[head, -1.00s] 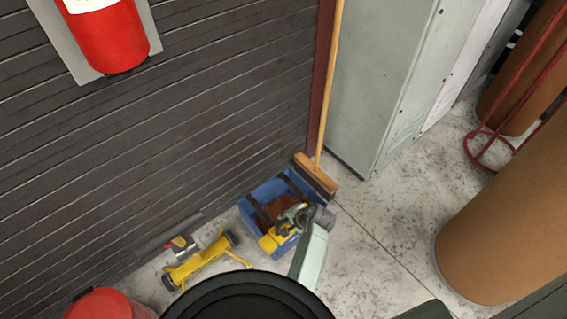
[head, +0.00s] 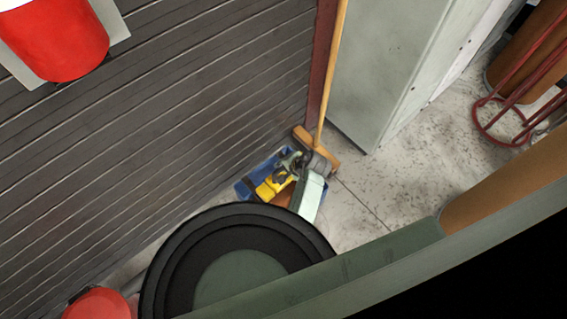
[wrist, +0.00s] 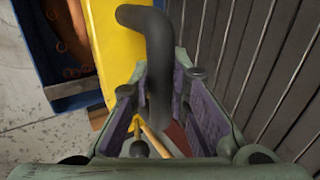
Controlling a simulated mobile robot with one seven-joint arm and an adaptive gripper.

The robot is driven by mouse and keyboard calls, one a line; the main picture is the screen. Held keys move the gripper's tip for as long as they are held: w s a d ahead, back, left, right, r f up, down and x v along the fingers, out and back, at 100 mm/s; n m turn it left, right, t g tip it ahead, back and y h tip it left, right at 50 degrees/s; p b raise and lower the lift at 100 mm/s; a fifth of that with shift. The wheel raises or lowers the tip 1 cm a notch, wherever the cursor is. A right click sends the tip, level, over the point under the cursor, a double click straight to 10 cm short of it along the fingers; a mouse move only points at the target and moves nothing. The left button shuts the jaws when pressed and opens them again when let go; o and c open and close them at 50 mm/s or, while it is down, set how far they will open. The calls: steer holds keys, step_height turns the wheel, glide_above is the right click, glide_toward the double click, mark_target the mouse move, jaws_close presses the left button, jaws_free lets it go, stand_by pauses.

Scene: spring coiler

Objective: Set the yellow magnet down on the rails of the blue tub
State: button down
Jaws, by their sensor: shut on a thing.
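The yellow magnet (head: 270,187) is in my gripper (head: 291,166), in front of or over the blue tub (head: 243,190) in the head view. In the wrist view, the gripper (wrist: 160,88) is shut on the magnet's black bent handle (wrist: 156,60), with purple pads on both sides. The magnet's yellow body (wrist: 118,42) lies beyond the fingers. My arm and the magnet hide much of the tub in the head view. Whether the magnet touches a rail, I cannot tell.
A broom (head: 301,135) leans beside the tub, close to my gripper. A slatted dark wall (head: 180,130) stands behind the tub. A grey cabinet (head: 375,80) is to the right. A red bin (head: 98,304) is at the lower left. Bare floor (head: 420,150) lies right.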

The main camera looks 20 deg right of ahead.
steer(key=shift+w+f+b, duration=0.15)
steer(key=shift+f+b, duration=4)
steer(key=shift+f, duration=0.85)
steer(key=shift+f+b, duration=0.45)
steer(key=shift+f, duration=0.15)
steer(key=c, duration=1.5)
jaws_free()
steer(key=shift+o, duration=0.2)
steer(key=v, duration=1.2)
